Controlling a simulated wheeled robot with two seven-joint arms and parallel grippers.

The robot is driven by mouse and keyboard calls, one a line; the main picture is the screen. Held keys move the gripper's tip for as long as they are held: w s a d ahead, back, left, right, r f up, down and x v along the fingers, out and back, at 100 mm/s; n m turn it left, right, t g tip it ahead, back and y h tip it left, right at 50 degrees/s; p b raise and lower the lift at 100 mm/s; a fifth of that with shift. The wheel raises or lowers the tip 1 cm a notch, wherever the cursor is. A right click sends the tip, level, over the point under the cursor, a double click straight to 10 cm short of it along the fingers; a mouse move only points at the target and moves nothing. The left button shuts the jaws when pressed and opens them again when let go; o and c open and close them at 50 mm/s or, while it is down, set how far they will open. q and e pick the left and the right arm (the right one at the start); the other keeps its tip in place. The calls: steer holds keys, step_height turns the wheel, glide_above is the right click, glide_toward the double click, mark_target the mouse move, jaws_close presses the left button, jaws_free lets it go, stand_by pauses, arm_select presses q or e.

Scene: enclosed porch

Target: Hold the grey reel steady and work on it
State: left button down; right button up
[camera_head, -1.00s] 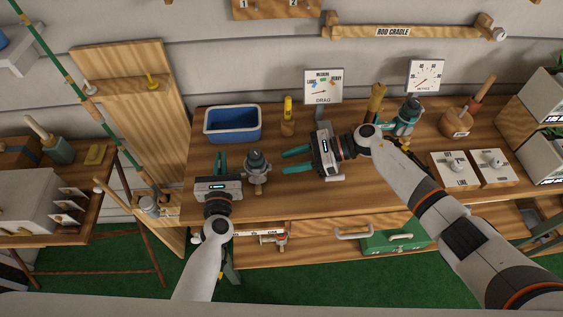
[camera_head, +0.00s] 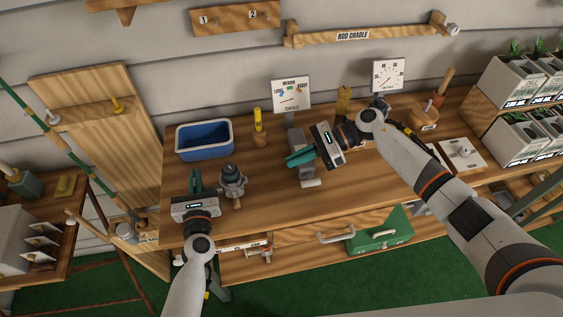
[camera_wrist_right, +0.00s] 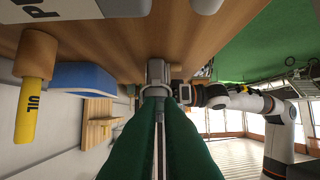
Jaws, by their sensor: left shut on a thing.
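The grey reel (camera_head: 232,180) stands upright on the wooden bench in the head view. It also shows beyond the fingertips in the right wrist view (camera_wrist_right: 157,72). My left gripper (camera_head: 195,181) is at the reel's left side, shut on it; the exact contact is hard to make out. My right gripper (camera_head: 291,160) is to the right of the reel, pointing towards it with a clear gap. Its green fingers (camera_wrist_right: 160,135) are together, with only a thin seam between them and nothing visibly held.
The blue tray (camera_head: 204,140) and yellow oil bottle (camera_head: 258,128) stand behind the reel. The drag sign (camera_head: 291,95) and a dial gauge (camera_head: 388,76) stand further right. Bare bench lies between the reel and my right gripper.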

mark_target(242, 179)
steer(key=r+h, duration=0.2)
steer(key=a+r+h, duration=0.1)
steer(key=r+h, duration=0.1)
steer(key=h, duration=0.1)
steer(key=shift+s+a+r, duration=0.1)
steer(key=shift+a+r, duration=0.05)
steer(key=shift+r, duration=0.15)
jaws_close()
steer(key=shift+t+h, duration=0.5)
steer(key=shift+h, duration=0.2)
steer(key=x, duration=0.9)
steer(key=shift+a, duration=0.25)
steer(key=a, duration=0.2)
steer(key=shift+a+f, duration=0.1)
steer(key=shift+a, duration=0.15)
steer(key=shift+a+f, duration=0.15)
steer(key=shift+a, duration=0.45)
steer(key=shift+a+f+y, duration=0.25)
steer(key=shift+f+y, duration=0.15)
steer(key=shift+y, duration=0.2)
arm_select(q)
steer(key=shift+d, duration=0.1)
arm_select(e)
steer(key=shift+s+f+y, duration=0.15)
steer(key=shift+y, duration=0.15)
